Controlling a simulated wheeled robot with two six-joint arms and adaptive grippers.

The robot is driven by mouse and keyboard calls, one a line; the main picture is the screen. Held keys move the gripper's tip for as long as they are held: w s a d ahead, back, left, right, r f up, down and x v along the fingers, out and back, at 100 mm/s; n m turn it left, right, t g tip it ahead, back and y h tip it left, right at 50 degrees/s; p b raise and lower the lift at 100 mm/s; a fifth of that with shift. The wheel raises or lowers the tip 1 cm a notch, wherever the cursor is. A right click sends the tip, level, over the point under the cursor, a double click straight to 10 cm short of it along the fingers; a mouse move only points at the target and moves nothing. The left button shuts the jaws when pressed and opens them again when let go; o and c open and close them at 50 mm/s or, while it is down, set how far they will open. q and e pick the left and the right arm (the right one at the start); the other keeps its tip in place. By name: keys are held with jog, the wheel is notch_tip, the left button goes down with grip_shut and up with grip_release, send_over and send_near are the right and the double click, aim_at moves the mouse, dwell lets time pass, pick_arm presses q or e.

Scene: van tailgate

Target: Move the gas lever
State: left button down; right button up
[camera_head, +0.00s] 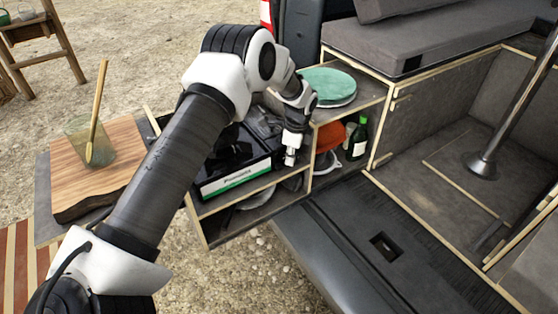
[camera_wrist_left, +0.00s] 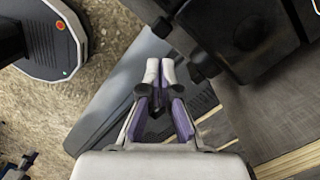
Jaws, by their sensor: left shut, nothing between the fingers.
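The black camping stove (camera_head: 232,180) with a green and white label sits in the pull-out wooden kitchen box. My left gripper (camera_head: 290,158) points down in front of the stove's right end, with its fingers shut and empty. In the left wrist view my left gripper (camera_wrist_left: 160,68) has its pale fingertips together, close to the dark stove front. A small dark knob-like part (camera_wrist_left: 202,66) sticks out just right of the fingertips, apart from them; it may be the gas lever, but I cannot tell surely. In the head view the lever cannot be made out. My right gripper is not in view.
A wooden board (camera_head: 85,160) with a green glass (camera_head: 92,140) and a wooden spoon is at the left. Green plates (camera_head: 328,84) lie on the box top at the right. A green bottle (camera_head: 358,138) stands in the compartment below. The tailgate (camera_head: 385,270) is clear.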

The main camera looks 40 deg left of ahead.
pick_arm(q)
notch_tip(320, 180, up, 12)
jog(key=d, duration=0.1)
jog(key=shift+w+d+f, duration=0.2)
dwell(0.3)
